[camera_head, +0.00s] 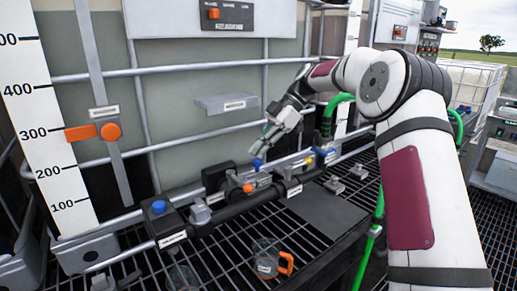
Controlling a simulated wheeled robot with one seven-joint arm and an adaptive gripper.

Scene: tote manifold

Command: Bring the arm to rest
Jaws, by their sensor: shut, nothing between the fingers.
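My arm (415,160) comes in from the lower right, bends at an elbow near the top right and reaches left toward the tote. My gripper (264,148) is at its end, pointing down and left, just above the pipe manifold (235,207). The gripper is shut and small in view. A blue knob (257,163) on the manifold lies just below the fingertips; I cannot tell whether they touch it. An orange knob (248,187) and a yellow knob (308,161) sit nearby on the same pipe.
A caged tote (200,88) with a level scale (45,130) stands behind the manifold. A clear jug with an orange handle (267,258) stands on the black grating below. A green hose (376,215) runs beside my arm. A grey shelf (227,103) juts from the tote.

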